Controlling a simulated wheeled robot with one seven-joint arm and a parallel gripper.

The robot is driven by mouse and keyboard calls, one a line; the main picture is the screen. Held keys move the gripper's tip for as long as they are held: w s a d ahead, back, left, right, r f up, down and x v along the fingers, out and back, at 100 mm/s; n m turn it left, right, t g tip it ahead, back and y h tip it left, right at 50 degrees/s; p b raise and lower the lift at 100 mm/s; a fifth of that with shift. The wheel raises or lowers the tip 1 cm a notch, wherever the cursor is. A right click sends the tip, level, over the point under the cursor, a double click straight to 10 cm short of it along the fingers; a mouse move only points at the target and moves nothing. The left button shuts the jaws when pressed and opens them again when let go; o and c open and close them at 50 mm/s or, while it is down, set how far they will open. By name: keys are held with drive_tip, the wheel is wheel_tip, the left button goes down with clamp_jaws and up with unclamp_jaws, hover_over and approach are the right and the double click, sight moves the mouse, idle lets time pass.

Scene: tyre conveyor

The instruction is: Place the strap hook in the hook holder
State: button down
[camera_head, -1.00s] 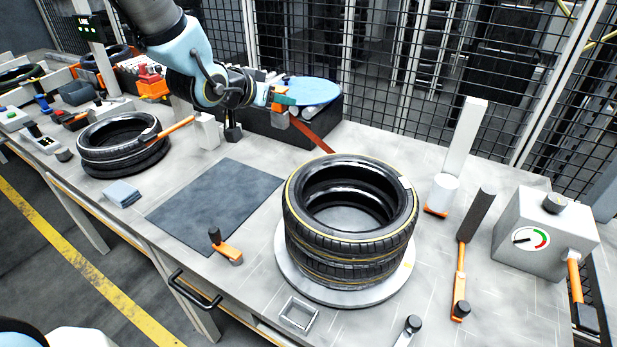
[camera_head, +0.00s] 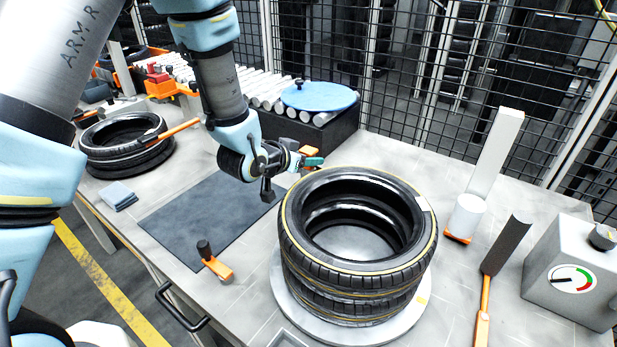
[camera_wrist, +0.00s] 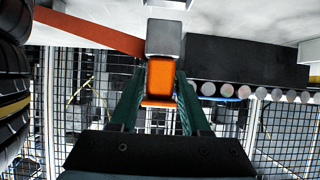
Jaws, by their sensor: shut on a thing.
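My gripper (camera_head: 309,158) is just behind and left of the tyre stack, above the table. In the wrist view its green fingers (camera_wrist: 160,98) are shut on the strap hook (camera_wrist: 160,76), an orange block with a grey end. A red-brown strap (camera_wrist: 92,32) runs from near the grey end to the upper left. In the head view the hook is small and partly hidden by the gripper. A square metal frame (camera_head: 286,338) lies at the front table edge, cut off by the picture. I cannot tell whether it is the hook holder.
The tyre stack (camera_head: 308,247) stands on a round plate beside my gripper. A dark mat (camera_head: 190,224) lies left, with an orange-handled clamp (camera_head: 216,266) in front. A white post (camera_head: 494,155), dark-gripped tool (camera_head: 505,245) and gauge box (camera_head: 575,275) stand right. Rollers (camera_head: 262,92) are behind.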

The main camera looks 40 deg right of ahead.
drive_tip(key=shift+f+p, duration=0.6)
drive_tip(key=shift+f, duration=2.1)
drive_tip(key=shift+f, duration=0.15)
drive_tip(key=shift+c, duration=1.8)
unclamp_jaws()
